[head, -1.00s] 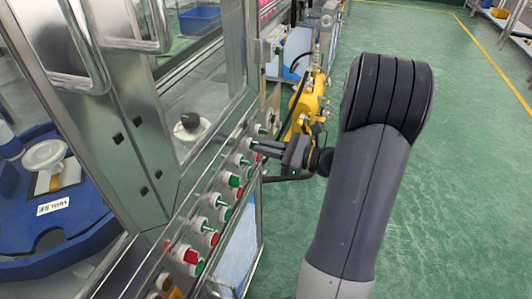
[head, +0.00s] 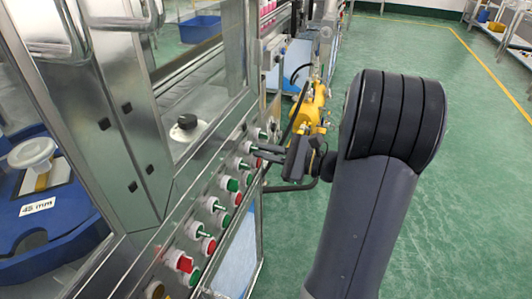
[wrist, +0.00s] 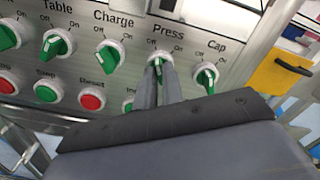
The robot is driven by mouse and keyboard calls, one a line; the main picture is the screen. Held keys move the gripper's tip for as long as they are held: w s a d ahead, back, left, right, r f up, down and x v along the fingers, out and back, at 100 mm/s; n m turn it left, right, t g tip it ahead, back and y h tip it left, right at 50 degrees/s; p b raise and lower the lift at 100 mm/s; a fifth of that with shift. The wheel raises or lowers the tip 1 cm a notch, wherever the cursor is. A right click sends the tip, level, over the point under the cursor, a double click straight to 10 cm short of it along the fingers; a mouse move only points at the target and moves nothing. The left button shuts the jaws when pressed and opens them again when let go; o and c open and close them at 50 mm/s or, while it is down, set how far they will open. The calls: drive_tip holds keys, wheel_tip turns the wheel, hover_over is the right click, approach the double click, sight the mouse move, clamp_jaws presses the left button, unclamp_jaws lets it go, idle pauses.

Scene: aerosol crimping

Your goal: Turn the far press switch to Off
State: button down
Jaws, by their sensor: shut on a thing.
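The Press switch (wrist: 156,63) is a green knob on a pale round base, under the label "Press" in the wrist view. Its handle stands close to upright between the small Off and On marks, but the fingers partly cover it. My gripper (wrist: 158,76) is shut on this knob, with one finger on each side. In the head view, my gripper (head: 256,152) reaches leftward to the far part of the switch row, and its fingertips hide most of the knob there.
The Cap switch (wrist: 207,77) is close on the right, the Charge switch (wrist: 108,55) on the left. A yellow machine (head: 312,105) stands beyond my gripper. Green floor (head: 455,210) is open on the right.

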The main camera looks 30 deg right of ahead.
drive_tip(key=c, duration=1.5)
unclamp_jaws()
drive_tip(key=shift+c, duration=0.2)
drive_tip(key=v, duration=1)
drive_tip(key=shift+s+d+p, duration=0.25)
drive_tip(key=shift+s+p, duration=0.05)
drive_tip(key=shift+p, duration=0.1)
drive_tip(key=x, duration=1)
drive_tip(key=shift+w+a+b, duration=0.25)
drive_tip(key=shift+w+b, duration=0.05)
drive_tip(key=shift+b, duration=0.05)
